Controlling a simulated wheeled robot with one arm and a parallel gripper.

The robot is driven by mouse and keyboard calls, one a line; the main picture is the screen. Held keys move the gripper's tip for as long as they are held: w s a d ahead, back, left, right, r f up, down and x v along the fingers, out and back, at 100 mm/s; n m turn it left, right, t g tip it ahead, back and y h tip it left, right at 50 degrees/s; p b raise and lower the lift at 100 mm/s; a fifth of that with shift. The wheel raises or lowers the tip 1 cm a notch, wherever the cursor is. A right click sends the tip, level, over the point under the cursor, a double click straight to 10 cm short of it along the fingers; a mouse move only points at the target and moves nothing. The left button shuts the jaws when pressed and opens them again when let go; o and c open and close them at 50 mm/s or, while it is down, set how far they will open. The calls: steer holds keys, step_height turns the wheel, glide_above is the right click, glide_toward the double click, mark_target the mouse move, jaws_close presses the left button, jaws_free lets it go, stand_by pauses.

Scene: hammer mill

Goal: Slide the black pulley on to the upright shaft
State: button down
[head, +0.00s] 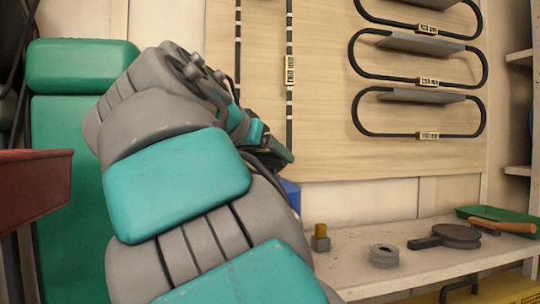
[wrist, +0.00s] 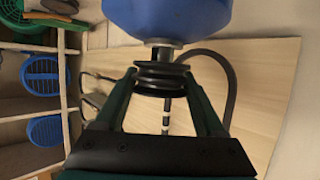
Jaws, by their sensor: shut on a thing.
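The black grooved pulley (wrist: 162,78) is held between the two fingers of my gripper (wrist: 160,74) in the wrist view. A blue body (wrist: 167,18) with a pale metal collar and a short shaft (wrist: 161,54) fills the top of that view. The pulley lines up with the shaft and is very close to it. I cannot tell whether the shaft enters its bore. In the head view my arm hides the pulley and shaft, and a small part of the blue body (head: 291,192) shows behind my arm.
A pale bench (head: 350,282) carries a grey ring-shaped part (head: 384,256), a dark round part with a handle (head: 452,236), a small brass-topped block (head: 320,238) and a green tray (head: 500,217). Belts (head: 357,110) hang on a wooden board. A red edge (head: 35,180) is at left.

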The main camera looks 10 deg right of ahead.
mark_target(262, 158)
steer(key=shift+f+b, duration=0.75)
steer(key=shift+f, duration=0.1)
jaws_free()
steer(key=v, duration=0.7)
steer(key=shift+s+a+r+p, duration=0.25)
steer(key=shift+p, duration=0.1)
